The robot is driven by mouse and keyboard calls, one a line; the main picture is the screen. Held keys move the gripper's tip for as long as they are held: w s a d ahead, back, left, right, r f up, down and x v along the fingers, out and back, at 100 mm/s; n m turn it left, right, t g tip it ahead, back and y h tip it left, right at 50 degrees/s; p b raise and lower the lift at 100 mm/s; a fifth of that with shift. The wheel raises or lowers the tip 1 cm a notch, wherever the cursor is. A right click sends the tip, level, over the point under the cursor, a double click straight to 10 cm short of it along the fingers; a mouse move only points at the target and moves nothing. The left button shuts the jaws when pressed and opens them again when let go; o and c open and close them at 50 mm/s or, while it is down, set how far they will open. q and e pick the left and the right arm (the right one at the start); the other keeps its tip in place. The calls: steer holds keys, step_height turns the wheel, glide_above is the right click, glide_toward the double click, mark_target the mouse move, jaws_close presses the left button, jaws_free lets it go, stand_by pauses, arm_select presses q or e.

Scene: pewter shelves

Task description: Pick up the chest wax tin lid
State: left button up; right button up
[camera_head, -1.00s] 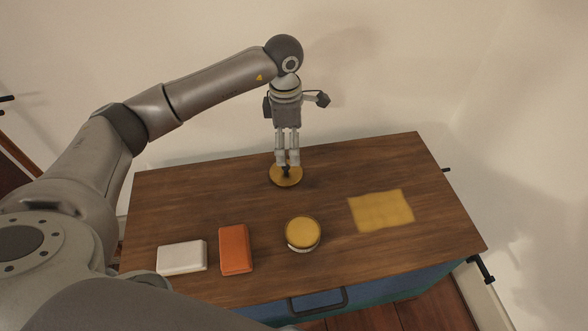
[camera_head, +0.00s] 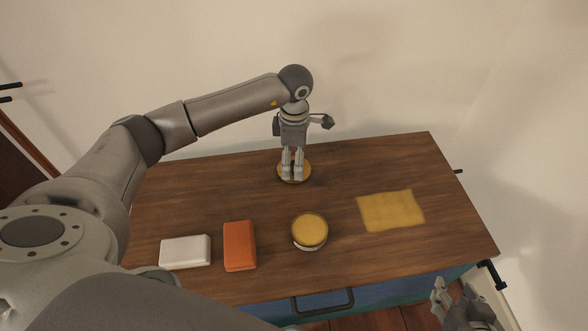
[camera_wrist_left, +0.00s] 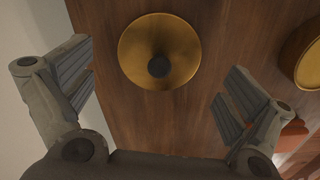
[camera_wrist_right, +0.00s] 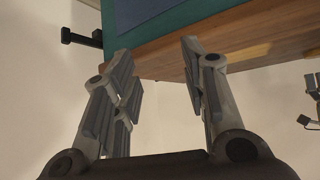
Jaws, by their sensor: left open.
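The chest wax tin lid (camera_head: 282,178) is a gold disc lying on the wooden chest top near its back edge. In the left wrist view the lid (camera_wrist_left: 185,45) shows a dark knob (camera_wrist_left: 159,67) at its centre. My left gripper (camera_head: 292,178) is open, pointing down just above the lid. Its fingers stand apart on either side of the knob, and it holds nothing. The round tin (camera_head: 310,231), with yellow wax inside, stands in front of the lid. My right gripper (camera_head: 458,288) is open and empty beyond the chest's front right corner; it also shows in the right wrist view (camera_wrist_right: 157,55).
A white block (camera_head: 185,252) and an orange block (camera_head: 239,246) lie at the front left of the chest top (camera_head: 350,265). A yellow cloth (camera_head: 391,211) lies flat at the right. A wall (camera_head: 400,70) rises behind. The chest front has a dark handle (camera_head: 322,303).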

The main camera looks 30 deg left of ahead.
arm_select(q)
steer(key=shift+f, duration=1.1)
arm_select(e)
steer(key=shift+w+a+r+t+y, duration=0.15)
steer(key=shift+w+a+r+t, duration=0.05)
steer(key=shift+w+r+t, duration=0.25)
steer(key=shift+w+a+r+t+y, duration=0.2)
steer(key=shift+w+r+t, duration=0.15)
steer(key=shift+w+r, duration=0.2)
arm_select(q)
jaws_close()
arm_select(e)
steer(key=shift+f, duration=0.1)
